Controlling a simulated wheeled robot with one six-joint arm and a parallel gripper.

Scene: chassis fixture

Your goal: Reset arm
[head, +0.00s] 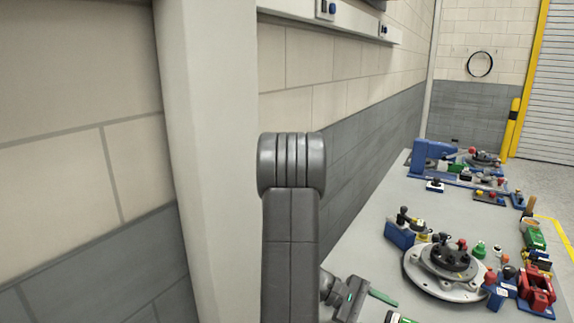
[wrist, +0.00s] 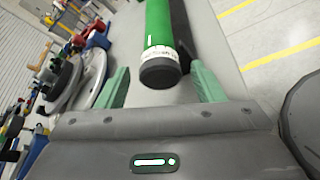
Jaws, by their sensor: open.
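My gripper (wrist: 160,80) is open, with its two green fingers spread apart in the wrist view. In the head view my gripper (head: 362,298) shows low, near the wall-side edge of the bench. A green cylinder (wrist: 158,28) with a white marked band and a black end lies in line with the gap between the fingers. I cannot tell how far beyond the fingertips it is, and no finger is seen closed on it. My arm rises upright in the middle of the head view and hides part of the wall and bench.
A round grey flanged fixture (head: 414,277) with a dark hub stands on the grey bench (head: 377,243). Around it are a blue block (head: 398,235), a red clamp (head: 537,287) and several small parts. A blue machine (head: 432,154) stands farther back. The wall runs close along the left.

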